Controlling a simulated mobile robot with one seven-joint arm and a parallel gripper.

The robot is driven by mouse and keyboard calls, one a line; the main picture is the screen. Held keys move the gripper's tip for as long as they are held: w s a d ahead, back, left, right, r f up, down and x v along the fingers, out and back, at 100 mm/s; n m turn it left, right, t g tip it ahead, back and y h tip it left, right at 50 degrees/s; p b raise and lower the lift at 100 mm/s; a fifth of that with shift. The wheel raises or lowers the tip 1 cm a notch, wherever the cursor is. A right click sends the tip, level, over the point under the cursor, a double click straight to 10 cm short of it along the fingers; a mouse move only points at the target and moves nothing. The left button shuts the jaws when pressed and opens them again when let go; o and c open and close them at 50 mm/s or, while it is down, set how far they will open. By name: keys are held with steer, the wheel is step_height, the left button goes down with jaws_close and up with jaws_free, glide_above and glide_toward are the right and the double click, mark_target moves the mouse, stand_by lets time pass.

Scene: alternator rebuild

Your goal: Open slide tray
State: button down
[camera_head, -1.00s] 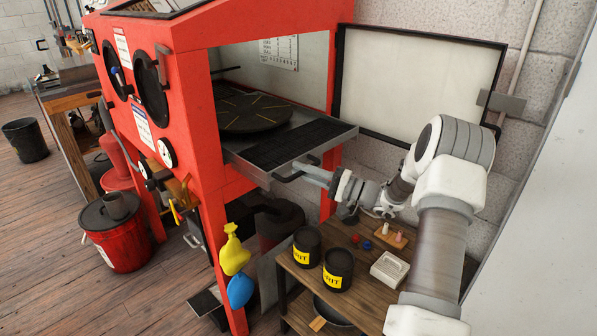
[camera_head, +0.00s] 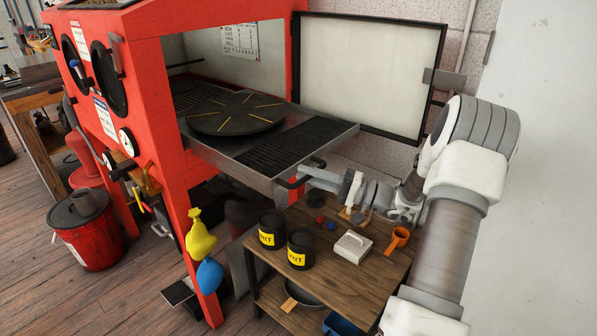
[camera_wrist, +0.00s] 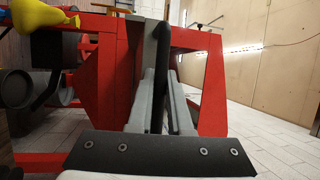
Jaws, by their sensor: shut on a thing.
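The slide tray (camera_head: 216,150) is a grey metal tray that sticks out of the open side of the red blast cabinet (camera_head: 175,110). A round dark turntable (camera_head: 236,113) with yellow lines rests on it, partly inside the cabinet. A dark bar handle (camera_head: 292,183) is on the tray's outer end. My gripper (camera_head: 305,178) is shut on the handle. In the wrist view my two grey fingers (camera_wrist: 165,105) close on the dark handle bar (camera_wrist: 161,60), which stands vertical in that picture.
The cabinet's side door (camera_head: 368,70) stands open against the wall. Yellow (camera_head: 200,238) and blue (camera_head: 209,276) items hang at the cabinet leg.

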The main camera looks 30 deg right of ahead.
steer(key=shift+s+d, duration=0.35)
steer(key=shift+s, duration=0.5)
steer(key=shift+s+d, duration=0.35)
steer(key=shift+s, duration=0.45)
steer(key=c, duration=1.1)
jaws_free()
